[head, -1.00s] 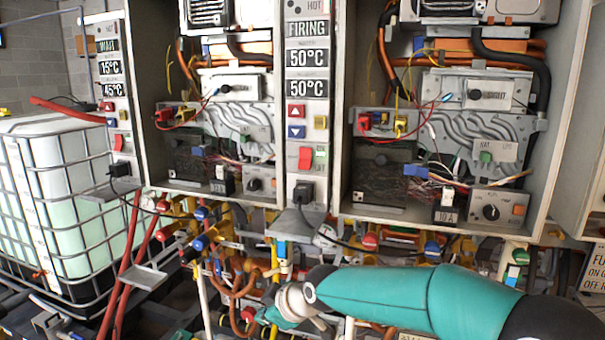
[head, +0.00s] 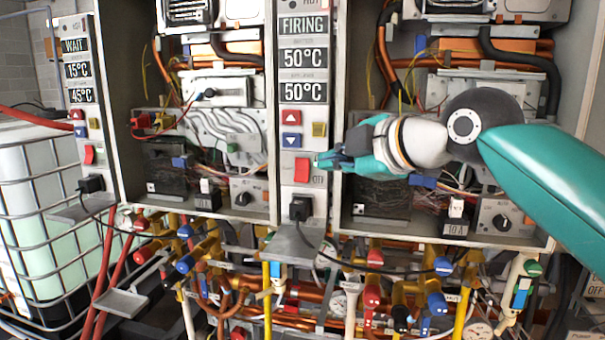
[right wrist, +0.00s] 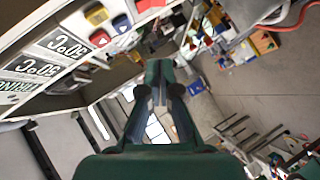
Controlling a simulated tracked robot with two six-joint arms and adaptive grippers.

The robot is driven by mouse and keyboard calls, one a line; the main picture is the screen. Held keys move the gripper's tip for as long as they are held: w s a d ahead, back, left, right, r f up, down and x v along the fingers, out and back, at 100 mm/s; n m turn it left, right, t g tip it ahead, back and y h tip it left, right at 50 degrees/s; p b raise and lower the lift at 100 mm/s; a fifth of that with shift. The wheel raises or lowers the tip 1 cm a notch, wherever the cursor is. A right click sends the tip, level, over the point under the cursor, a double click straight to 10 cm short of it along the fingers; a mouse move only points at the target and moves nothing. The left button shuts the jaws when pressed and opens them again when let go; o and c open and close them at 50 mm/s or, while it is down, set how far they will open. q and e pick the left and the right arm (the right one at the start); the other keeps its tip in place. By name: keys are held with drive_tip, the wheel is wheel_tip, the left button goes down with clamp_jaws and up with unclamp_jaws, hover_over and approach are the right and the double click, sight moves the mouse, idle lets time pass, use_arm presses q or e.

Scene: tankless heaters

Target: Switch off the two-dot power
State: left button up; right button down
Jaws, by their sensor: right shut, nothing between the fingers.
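A red rocker switch (head: 302,169) sits low on the middle control panel, beside an OFF label. It also shows at the top edge of the right wrist view (right wrist: 146,5). My right gripper (head: 323,160) is shut and empty. Its tips point left and lie just right of the switch in the head view. I cannot tell whether they touch the panel. In the right wrist view the closed fingers (right wrist: 157,72) point away from the camera. A similar red switch (head: 88,154) is on the left panel. I cannot make out dot marks. My left gripper is not in view.
Above the switch are a red up button (head: 290,117), a blue down button (head: 291,140) and a yellow button (head: 319,129). A black plug (head: 300,208) sits below. Open heater cabinets with wiring flank the panel. Pipes and valves crowd the space underneath.

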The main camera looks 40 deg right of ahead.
drive_tip(key=p, duration=0.3)
approach(297, 177)
drive_tip(key=w+a, duration=0.3)
drive_tip(key=w, duration=0.2)
drive_tip(key=shift+w+d+f, duration=0.35)
drive_tip(key=shift+d+f, duration=0.15)
drive_tip(key=shift+d, duration=0.1)
drive_tip(key=shift+w+d+f, duration=0.3)
drive_tip(key=shift+d+f, duration=0.25)
drive_tip(key=shift+d, duration=0.05)
drive_tip(key=shift+w, duration=0.1)
drive_tip(key=shift+d, duration=0.1)
drive_tip(key=f+b, duration=0.1)
drive_tip(key=b, duration=0.2)
drive_tip(key=shift+d+f+t+h, duration=0.1)
drive_tip(key=shift+f+t+h, duration=0.05)
drive_tip(key=shift+t+h, duration=0.2)
drive_tip(key=shift+r+n, duration=0.3)
drive_tip(key=shift+r, duration=0.05)
